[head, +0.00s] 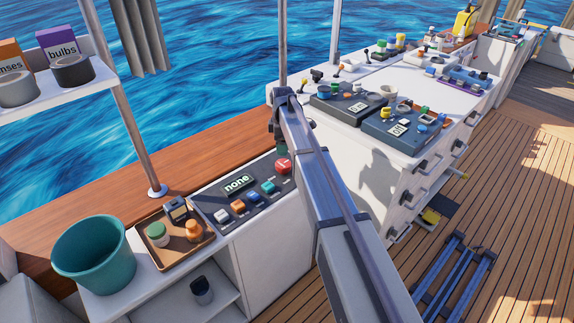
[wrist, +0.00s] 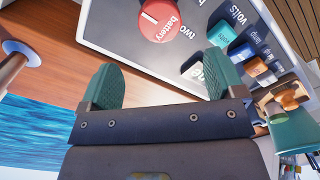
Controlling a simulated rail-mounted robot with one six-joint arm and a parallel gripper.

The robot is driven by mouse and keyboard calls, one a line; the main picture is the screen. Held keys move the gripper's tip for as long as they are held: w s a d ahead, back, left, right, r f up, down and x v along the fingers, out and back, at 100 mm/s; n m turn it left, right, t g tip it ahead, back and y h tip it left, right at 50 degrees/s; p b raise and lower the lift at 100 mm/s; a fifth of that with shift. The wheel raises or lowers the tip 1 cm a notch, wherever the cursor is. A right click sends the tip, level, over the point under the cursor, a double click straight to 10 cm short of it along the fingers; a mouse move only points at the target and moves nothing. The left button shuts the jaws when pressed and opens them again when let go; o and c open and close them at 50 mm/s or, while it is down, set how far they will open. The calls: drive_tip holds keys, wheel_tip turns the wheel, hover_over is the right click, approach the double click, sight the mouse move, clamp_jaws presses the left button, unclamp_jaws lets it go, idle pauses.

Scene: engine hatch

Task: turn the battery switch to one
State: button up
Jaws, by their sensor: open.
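The battery switch is a round red knob at the far end of the dark panel (head: 210,211), seen in the head view (head: 283,166). In the wrist view the red knob (wrist: 158,18) carries a white mark, with the words "battery" and "two" beside it. The panel's display (head: 237,184) reads "none". My gripper (wrist: 163,82) has its two teal fingers spread wide with nothing between them. The knob lies beyond the fingertips, apart from them. In the head view my gripper is dark, small and partly hidden behind my arm, above the knob.
Several coloured switches (head: 238,206) line the panel beside the knob. A brown tray (head: 180,262) with small items and a teal bucket (head: 95,262) stand at the left. A metal post (head: 137,130) rises behind the tray. More panels (head: 348,104) cover the white counter behind.

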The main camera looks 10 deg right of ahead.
sight(283, 163)
wheel_tip(283, 163, down, 10)
drive_tip(key=b, duration=0.9)
drive_tip(key=shift+f, duration=0.2)
drive_tip(key=shift+r, duration=0.15)
drive_tip(key=c, duration=0.9)
drive_tip(key=shift+m, duration=0.4)
drive_tip(key=m, duration=1.1)
